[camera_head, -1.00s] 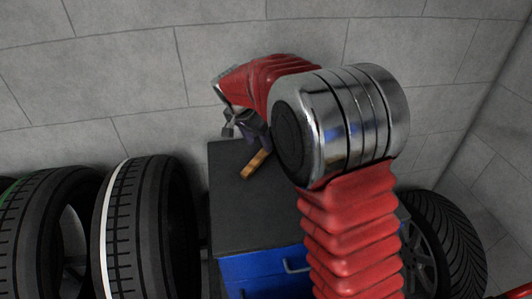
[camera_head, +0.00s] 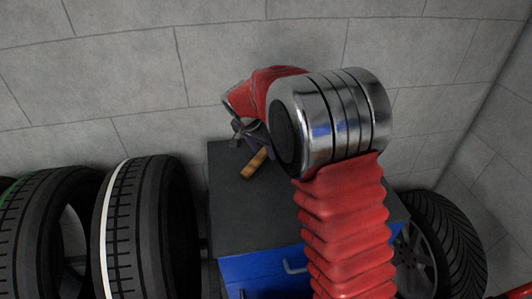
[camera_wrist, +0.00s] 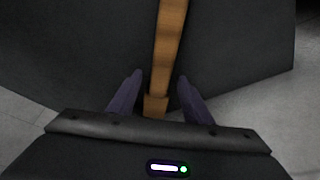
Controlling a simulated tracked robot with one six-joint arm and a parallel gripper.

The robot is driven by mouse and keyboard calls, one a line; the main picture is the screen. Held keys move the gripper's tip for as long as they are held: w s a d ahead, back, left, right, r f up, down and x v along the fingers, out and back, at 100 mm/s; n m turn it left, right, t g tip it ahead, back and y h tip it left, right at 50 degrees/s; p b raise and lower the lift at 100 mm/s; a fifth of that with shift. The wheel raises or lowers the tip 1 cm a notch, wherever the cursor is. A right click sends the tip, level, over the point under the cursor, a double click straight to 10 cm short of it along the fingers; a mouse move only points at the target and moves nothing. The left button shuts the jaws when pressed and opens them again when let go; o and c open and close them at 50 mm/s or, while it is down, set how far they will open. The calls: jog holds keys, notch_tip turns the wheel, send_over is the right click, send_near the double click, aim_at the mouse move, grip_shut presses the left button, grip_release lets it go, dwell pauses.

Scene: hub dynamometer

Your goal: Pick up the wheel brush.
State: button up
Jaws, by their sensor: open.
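The wheel brush (camera_head: 255,163) shows as a short light-brown wooden handle on the dark top of the blue cabinet (camera_head: 230,215); the rest of it is hidden behind my arm in the head view. In the wrist view the wooden handle (camera_wrist: 168,50) runs from the top edge down to an end between my fingers. My gripper (camera_wrist: 158,85) is open, with one dark purple finger on each side of the handle and a gap on both sides. In the head view my gripper (camera_head: 245,135) is partly hidden at the cabinet's back edge.
Large tyres (camera_head: 148,230) stand to the left of the cabinet, and another tyre (camera_head: 445,245) stands at its right. A grey block wall (camera_head: 150,80) rises behind. The left part of the cabinet top is bare.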

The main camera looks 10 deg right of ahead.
dwell(0.3)
grip_shut()
dwell(0.4)
